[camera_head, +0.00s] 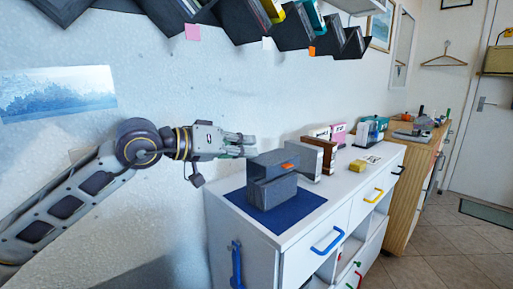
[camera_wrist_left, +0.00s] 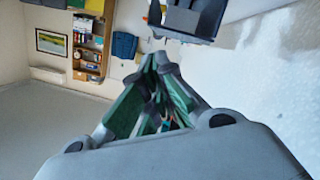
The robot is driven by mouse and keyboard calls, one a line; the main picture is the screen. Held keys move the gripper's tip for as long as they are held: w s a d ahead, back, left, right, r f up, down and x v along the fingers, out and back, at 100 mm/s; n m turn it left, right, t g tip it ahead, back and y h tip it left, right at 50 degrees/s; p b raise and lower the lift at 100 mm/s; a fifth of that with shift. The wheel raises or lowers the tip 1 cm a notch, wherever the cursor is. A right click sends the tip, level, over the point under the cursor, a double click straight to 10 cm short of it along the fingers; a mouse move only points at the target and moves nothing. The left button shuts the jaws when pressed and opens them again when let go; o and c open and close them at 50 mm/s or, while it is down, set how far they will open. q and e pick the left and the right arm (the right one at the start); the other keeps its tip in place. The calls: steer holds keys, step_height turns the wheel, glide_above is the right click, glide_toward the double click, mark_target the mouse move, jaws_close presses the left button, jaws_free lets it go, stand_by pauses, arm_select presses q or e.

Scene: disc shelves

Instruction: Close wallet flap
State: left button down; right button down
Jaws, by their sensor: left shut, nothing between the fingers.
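A grey box-like wallet (camera_head: 270,192) stands on a dark blue mat (camera_head: 290,216) at the near end of the white cabinet. Its upper part (camera_head: 272,160) looks like a raised flap above a gap and carries an orange tab (camera_head: 289,166); how far the flap is open is hard to tell. My left gripper (camera_head: 252,146) is shut and empty, just above and left of the wallet's top, seemingly apart from it. My right gripper is not in view.
Dark angled wall shelves (camera_head: 240,22) hang above. The wall is close behind my left arm.

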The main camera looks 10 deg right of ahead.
arm_select(q)
steer(key=shift+v, duration=1.45)
